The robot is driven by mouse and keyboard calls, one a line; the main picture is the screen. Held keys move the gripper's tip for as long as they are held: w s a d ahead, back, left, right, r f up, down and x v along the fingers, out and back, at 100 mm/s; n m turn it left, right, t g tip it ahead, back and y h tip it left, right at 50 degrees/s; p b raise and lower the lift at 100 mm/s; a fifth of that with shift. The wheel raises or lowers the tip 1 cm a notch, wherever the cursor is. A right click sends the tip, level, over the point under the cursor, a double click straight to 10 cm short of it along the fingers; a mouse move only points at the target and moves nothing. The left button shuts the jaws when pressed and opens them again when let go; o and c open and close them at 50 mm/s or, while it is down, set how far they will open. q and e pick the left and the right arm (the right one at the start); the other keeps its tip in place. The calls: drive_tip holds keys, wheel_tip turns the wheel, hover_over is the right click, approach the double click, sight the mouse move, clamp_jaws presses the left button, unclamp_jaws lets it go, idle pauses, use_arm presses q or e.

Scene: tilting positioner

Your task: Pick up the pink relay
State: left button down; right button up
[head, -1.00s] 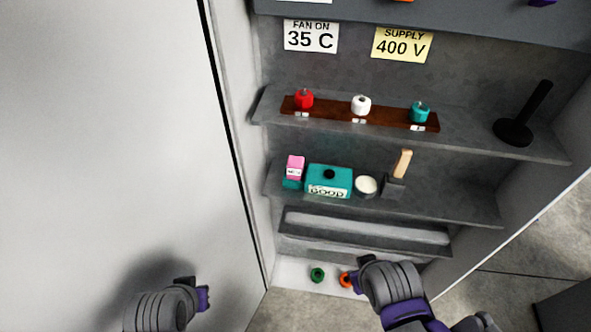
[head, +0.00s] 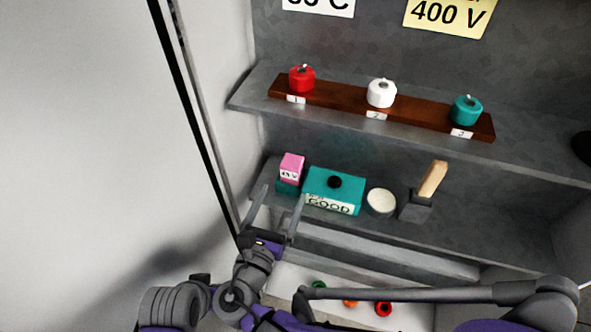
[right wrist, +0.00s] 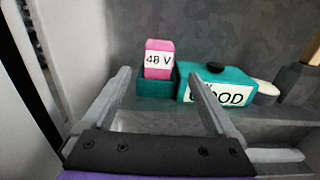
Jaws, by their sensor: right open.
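The pink relay (head: 292,166) has a white label and stands upright in a small teal holder (head: 288,187) at the left end of the lower shelf. In the right wrist view the relay (right wrist: 159,48) reads "48 V", and its lower end is hidden inside the teal holder (right wrist: 156,88). My right gripper (head: 283,193) is open and empty, in front of the relay and apart from it. In the right wrist view its fingers (right wrist: 160,74) are spread to either side of the relay and holder. My left gripper's fingers are not seen.
A teal box (head: 347,182) labelled "GOOD" stands close right of the holder. A white-topped round pot (head: 381,201) and a wooden-handled tool (head: 432,180) follow. The cabinet's left wall (head: 226,130) is close on the left. A wooden rack (head: 340,98) with coloured knobs sits on the shelf above.

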sight(289, 175)
drive_tip(key=x, duration=0.4)
drive_tip(key=shift+w+d, duration=0.1)
drive_tip(key=x, duration=0.5)
drive_tip(key=shift+w+r, duration=0.1)
drive_tip(key=shift+r, duration=0.15)
clamp_jaws()
